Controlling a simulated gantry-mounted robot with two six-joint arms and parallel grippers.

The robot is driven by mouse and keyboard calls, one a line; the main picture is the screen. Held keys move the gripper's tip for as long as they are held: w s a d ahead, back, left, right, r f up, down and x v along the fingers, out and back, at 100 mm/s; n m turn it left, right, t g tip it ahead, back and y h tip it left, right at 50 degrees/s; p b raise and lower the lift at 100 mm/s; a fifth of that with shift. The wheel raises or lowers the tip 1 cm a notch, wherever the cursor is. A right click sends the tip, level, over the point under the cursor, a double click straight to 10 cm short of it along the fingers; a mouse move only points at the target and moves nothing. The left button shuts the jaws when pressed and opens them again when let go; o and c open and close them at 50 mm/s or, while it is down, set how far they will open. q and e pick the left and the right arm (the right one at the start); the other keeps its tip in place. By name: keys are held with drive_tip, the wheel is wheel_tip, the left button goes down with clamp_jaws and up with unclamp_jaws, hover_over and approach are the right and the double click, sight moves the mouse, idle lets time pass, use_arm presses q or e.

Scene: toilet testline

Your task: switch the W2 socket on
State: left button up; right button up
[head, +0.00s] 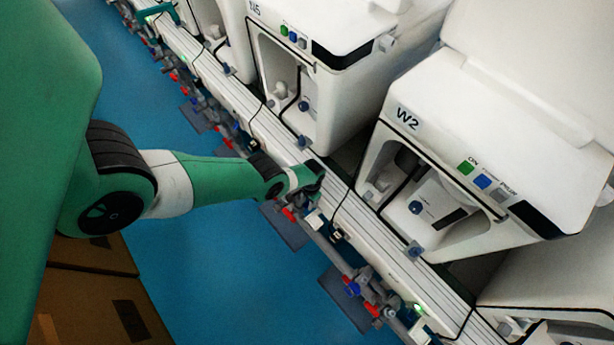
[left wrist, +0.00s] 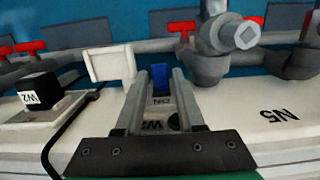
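My left gripper (head: 312,180) is at the white rail in front of the toilets in the head view; its tips are hard to make out there. In the left wrist view its two grey fingers (left wrist: 162,78) stand apart with a visible gap. A blue switch piece (left wrist: 159,70) shows between the fingertips; I cannot tell whether they touch it. Below it, between the fingers, are "ON" and "W2" markings, partly hidden. A raised white socket lid (left wrist: 112,63) is just left of the fingers. A black plug marked W2 (left wrist: 38,92) sits farther left. My right gripper is not in view.
The W2 toilet (head: 440,140) and N5 toilet (head: 335,85) stand behind the rail. Grey pipes (left wrist: 225,45) with red handles run close beyond the fingers. A black cable (left wrist: 75,125) crosses the rail at the left. The blue floor (head: 235,265) is open in front.

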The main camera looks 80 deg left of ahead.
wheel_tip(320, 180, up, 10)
drive_tip(key=p, duration=0.9)
drive_tip(key=shift+p, duration=0.3)
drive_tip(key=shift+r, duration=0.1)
